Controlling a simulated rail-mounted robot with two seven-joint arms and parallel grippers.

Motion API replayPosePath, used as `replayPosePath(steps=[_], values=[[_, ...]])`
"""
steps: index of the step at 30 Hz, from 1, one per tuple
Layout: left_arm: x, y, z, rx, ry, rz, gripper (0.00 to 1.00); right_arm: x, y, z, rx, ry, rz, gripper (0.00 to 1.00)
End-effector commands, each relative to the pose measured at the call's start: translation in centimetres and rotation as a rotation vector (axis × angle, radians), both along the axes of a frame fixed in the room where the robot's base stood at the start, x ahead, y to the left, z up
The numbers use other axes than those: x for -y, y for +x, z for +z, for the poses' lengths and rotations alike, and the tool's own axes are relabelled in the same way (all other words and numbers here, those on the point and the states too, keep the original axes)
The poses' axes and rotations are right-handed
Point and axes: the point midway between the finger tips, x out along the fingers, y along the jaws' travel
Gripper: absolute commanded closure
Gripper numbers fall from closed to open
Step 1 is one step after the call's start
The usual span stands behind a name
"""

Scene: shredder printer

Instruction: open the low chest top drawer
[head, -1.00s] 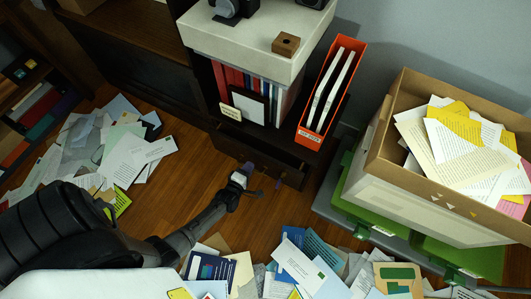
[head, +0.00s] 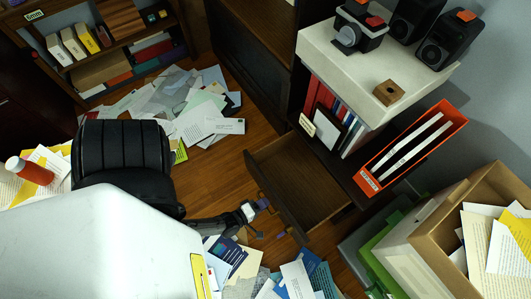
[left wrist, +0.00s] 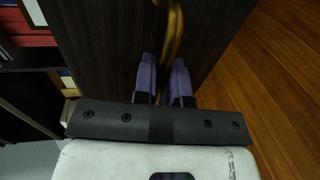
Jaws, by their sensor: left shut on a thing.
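The low chest (head: 345,155) has its dark wooden top drawer (head: 305,190) pulled well out, and the part of its inside that shows is empty. My left gripper (head: 264,203) is at the drawer's front face. In the left wrist view, its purple fingers (left wrist: 166,82) are shut on the curved brass handle (left wrist: 173,30), against the dark drawer front (left wrist: 105,45). My right gripper is not in view.
Loose papers (head: 195,105) lie on the floor at the back, and more papers (head: 295,280) lie in front of the drawer. A cardboard box (head: 425,235) and green crates stand at right. An orange file holder (head: 415,145) sits on the chest.

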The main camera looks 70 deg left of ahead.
Motion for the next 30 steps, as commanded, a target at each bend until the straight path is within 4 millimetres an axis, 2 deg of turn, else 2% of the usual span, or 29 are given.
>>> replayPosePath(steps=[11,12,19,26,30], values=[[0.1,0.0,0.1,0.002,0.000,-0.002,1.00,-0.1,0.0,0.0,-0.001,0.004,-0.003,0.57],[0.1,0.0,0.1,0.002,0.000,-0.002,0.86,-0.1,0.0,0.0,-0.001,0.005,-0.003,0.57],[0.1,0.0,0.0,0.001,0.000,-0.002,0.65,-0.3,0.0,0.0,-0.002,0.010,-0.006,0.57],[0.1,-0.1,0.0,0.000,0.000,-0.002,0.65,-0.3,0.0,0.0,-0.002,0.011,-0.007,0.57],[0.3,-1.0,0.3,-0.002,-0.001,-0.002,0.65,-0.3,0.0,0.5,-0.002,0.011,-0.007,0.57]])
